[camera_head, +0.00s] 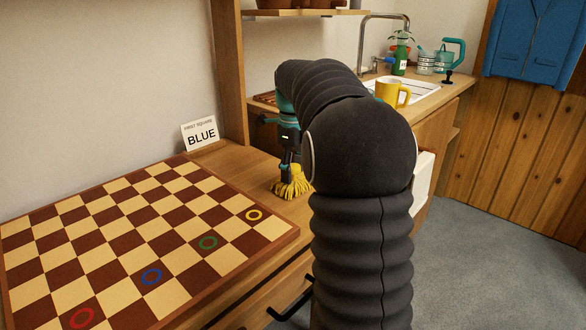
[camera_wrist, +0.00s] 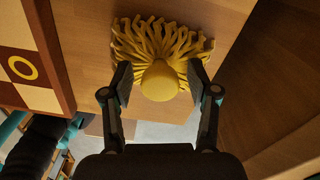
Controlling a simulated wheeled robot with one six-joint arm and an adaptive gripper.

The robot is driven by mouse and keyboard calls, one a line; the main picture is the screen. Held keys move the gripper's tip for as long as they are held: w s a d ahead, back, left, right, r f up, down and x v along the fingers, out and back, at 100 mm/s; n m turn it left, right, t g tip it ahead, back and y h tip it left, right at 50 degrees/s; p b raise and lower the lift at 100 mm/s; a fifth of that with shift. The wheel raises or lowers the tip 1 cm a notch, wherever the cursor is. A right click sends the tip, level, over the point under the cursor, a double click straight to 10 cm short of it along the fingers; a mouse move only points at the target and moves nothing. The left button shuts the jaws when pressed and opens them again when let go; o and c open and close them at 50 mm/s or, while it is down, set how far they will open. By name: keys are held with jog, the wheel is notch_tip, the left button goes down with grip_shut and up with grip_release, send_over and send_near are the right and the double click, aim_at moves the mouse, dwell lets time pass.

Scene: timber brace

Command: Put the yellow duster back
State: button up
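The yellow duster (camera_head: 291,187) has a mop of thick yellow strands and appears to rest on the wooden worktop, right of the checkered board. In the wrist view the duster (camera_wrist: 160,82) shows its round yellow knob facing the camera, with strands fanned out around and beyond it. My gripper (camera_head: 288,163) points down over the duster. In the wrist view my gripper (camera_wrist: 160,80) has one finger on each side of the knob, with a visible gap on both sides. The gripper is open. My arm hides part of the worktop behind the duster in the head view.
The checkered board (camera_head: 120,235) with coloured rings fills the left worktop. A "BLUE" card (camera_head: 200,134) stands behind it, near a wooden upright (camera_head: 232,75). Beyond my arm are a yellow mug (camera_head: 391,92), a sink with a tap (camera_head: 384,20) and a green bottle (camera_head: 400,58).

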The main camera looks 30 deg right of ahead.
aim_at(293, 165)
notch_tip(293, 165, up, 12)
jog(key=p, duration=0.3)
jog(key=s+a+n+t, duration=0.2)
jog(key=s+a+n, duration=0.4)
jog(key=s+n, duration=0.15)
jog(key=s+a+f+n+t, duration=0.1)
jog(key=s+a+f+n, duration=0.4)
jog(key=s+n, duration=0.5)
jog(key=s+a+f+n+t, duration=0.2)
jog(key=s+a+f+n, duration=0.3)
jog(key=s+f+n, duration=0.3)
jog(key=shift+s+a+f+n+t, duration=0.35)
jog(key=shift+s+n, duration=0.95)
jog(key=shift+n, duration=0.45)
jog(key=shift+c, duration=0.3)
